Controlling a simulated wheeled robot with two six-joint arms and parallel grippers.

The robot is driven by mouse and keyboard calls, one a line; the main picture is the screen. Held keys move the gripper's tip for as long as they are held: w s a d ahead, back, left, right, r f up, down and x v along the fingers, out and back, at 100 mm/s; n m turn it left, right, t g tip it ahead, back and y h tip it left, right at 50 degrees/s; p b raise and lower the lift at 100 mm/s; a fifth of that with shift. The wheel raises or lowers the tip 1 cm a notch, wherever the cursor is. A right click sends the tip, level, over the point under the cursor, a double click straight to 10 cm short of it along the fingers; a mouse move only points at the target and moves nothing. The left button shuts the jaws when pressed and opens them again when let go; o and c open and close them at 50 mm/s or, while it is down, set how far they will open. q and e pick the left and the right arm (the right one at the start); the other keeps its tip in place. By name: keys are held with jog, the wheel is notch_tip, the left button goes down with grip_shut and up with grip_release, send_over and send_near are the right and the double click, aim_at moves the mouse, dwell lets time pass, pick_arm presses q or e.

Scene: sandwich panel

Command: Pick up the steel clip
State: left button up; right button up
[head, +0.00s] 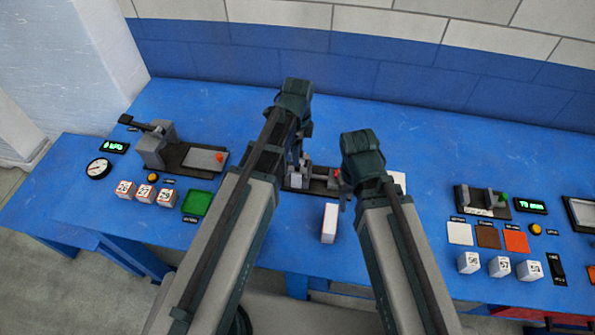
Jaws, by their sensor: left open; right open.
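I cannot make out the steel clip for certain; my arms hide part of the middle of the table. My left gripper (301,160) points down over the middle fixture (318,178), a dark base with grey blocks and a red knob. I see nothing held in either.
A press-like fixture (180,152), numbered cubes (146,193) and a green tray (197,203) are at the left. Another fixture (483,203), coloured squares (488,237) and white cubes (499,266) are at the right. The blue table (420,130) is clear towards the back.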

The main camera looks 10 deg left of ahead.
aim_at(298, 170)
pick_arm(q)
jog(key=f+b, duration=0.5)
jog(key=shift+s+f, duration=0.1)
jog(key=shift+s, duration=0.15)
jog(key=shift+c, duration=0.3)
grip_shut()
